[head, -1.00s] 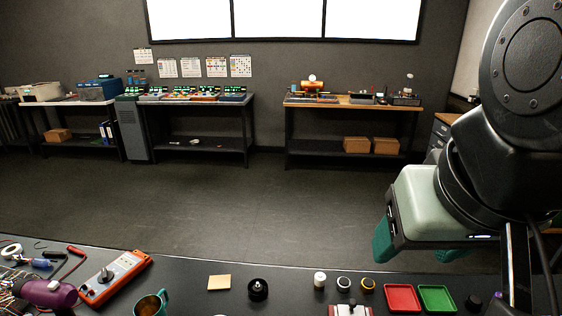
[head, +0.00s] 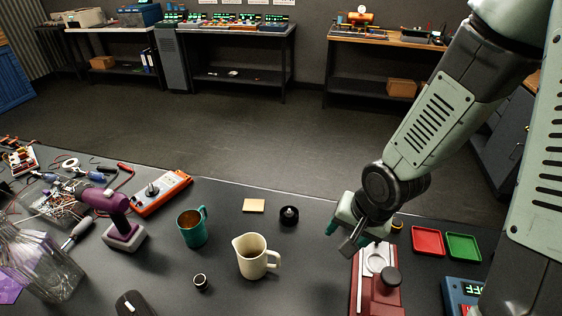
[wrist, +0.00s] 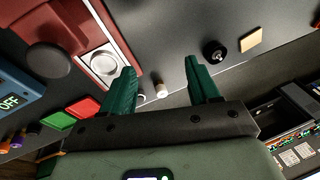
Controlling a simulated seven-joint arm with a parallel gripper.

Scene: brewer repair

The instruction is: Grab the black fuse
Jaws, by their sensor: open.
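My gripper (head: 345,232) hangs over the table, beside the far end of the red brewer (head: 362,285). In the wrist view my gripper's teal fingers (wrist: 161,70) are wide apart with nothing held. A small pale cylinder (wrist: 161,90) stands between and below them, with a ringed piece close to the left finger. I cannot tell whether either is the black fuse. In the head view my gripper hides most of this spot; one small dark piece with a yellowish ring (head: 397,225) shows at its right. A round black knob-like piece (head: 289,215) stands apart to the left.
Red (head: 427,241) and green (head: 463,247) trays lie right of my gripper, a blue display box (head: 461,296) nearer. A cream pitcher (head: 252,258), teal mug (head: 193,228) and orange meter (head: 162,193) stand left. The brewer's raised parts are close to my gripper.

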